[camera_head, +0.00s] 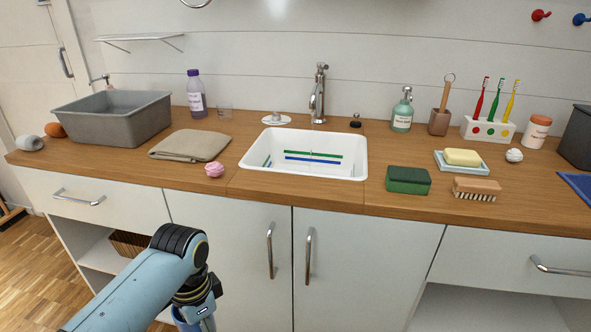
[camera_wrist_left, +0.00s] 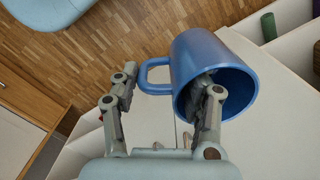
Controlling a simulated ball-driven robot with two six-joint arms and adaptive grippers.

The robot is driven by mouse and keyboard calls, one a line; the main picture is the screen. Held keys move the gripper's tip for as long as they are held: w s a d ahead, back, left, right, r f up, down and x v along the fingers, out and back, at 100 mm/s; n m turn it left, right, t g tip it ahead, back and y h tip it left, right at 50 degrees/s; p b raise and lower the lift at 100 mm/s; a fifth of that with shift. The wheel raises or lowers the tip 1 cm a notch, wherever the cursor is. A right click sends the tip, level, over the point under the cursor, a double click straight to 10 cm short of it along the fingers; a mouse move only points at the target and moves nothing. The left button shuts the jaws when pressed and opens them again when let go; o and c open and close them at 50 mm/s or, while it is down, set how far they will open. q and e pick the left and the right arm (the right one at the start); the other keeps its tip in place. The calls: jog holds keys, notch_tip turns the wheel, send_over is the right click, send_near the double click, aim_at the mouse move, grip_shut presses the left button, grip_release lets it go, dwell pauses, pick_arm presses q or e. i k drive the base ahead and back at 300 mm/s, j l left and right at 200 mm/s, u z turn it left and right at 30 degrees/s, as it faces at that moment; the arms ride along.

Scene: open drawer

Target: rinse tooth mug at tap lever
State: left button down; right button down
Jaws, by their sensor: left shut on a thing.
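In the left wrist view, my left gripper (camera_wrist_left: 172,85) is shut on a blue mug (camera_wrist_left: 205,52). One finger reaches inside the mug's mouth, the other is outside by the handle. The mug is tilted, its mouth facing toward the wrist camera and its handle to the left. My right gripper is not in view.
A grey basin (camera_head: 112,118), a folded cloth (camera_head: 190,145) and a pink ball-like item (camera_head: 214,170) are left of the sink. A green sponge (camera_head: 408,180), brush (camera_head: 476,187) and soap bottle (camera_head: 402,112) are right. Blue and green strips show in the sink. The wooden counter edge stands above my arm.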

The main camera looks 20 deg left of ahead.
aim_at(320, 66)
jog(key=i+u, duration=0.3)
jog(key=u, duration=0.2)
jog(key=i+l+u, duration=0.2)
jog(key=u, duration=0.25)
jog(key=i, duration=0.05)
